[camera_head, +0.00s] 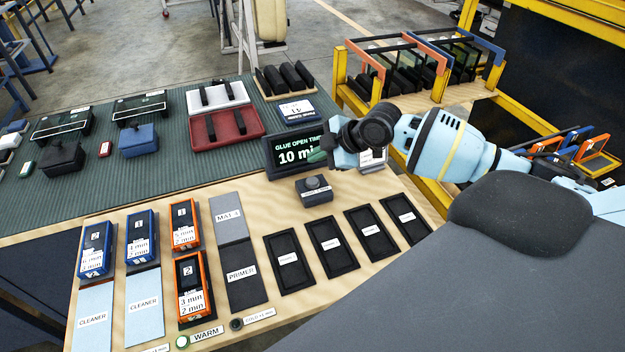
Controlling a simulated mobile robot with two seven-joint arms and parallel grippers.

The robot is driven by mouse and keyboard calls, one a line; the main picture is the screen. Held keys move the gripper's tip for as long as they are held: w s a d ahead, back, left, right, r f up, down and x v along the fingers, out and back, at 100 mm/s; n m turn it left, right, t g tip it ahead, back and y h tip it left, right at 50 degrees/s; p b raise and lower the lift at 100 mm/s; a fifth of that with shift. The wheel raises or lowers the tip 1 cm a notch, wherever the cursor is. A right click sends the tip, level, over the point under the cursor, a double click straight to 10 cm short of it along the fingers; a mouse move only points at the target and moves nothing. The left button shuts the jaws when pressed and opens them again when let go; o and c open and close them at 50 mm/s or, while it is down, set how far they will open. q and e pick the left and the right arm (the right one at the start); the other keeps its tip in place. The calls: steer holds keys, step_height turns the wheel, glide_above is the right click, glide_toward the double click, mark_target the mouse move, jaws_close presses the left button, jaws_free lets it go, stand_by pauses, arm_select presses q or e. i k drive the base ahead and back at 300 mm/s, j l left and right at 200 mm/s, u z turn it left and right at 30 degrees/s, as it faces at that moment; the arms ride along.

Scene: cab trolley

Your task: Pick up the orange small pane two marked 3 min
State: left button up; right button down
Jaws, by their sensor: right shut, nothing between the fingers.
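The orange small pane two (190,270) lies on the wooden table, below another orange pane marked 1 (182,213). Its frame is orange around a dark middle with a "2" label, and a white label reads "3 min" and "2 min". My right gripper (318,157) is shut and empty, over the table's back part in front of the "GLUE OPEN TIME" display (285,150). It is well to the right of and behind the pane. My left gripper is not in view.
Blue panes (140,235) stand left of the orange ones. Beside them lie a grey mat (229,206), a primer pad (240,260), cleaner pads (145,326) and several black trays (287,243). A dark button box (314,198) stands below my right gripper. A yellow trolley (340,75) is behind.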

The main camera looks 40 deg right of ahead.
mark_target(190, 289)
steer(key=k, duration=1)
